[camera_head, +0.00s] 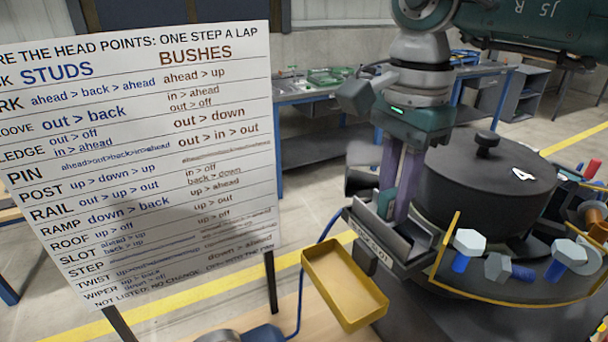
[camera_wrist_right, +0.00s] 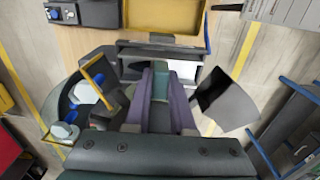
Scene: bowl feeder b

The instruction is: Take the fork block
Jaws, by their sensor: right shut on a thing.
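My right gripper (camera_head: 396,205) reaches down from the top of the head view with its two purple fingers. It is shut on a teal block, which I take to be the fork block (camera_head: 386,204). In the right wrist view the fork block (camera_wrist_right: 160,82) shows between the purple fingers. The fingertips and block are at the grey metal track (camera_head: 408,240) beside the bowl. I cannot tell whether the block touches the track. The block's lower part is hidden. My left gripper is not in view.
A black bowl with a lid (camera_head: 485,175) marked 4 stands right of the gripper. Grey-headed blue bolts (camera_head: 468,243) lie on its yellow-edged rim. A yellow tray (camera_head: 345,285) is in front. A white instruction board (camera_head: 140,160) stands at left.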

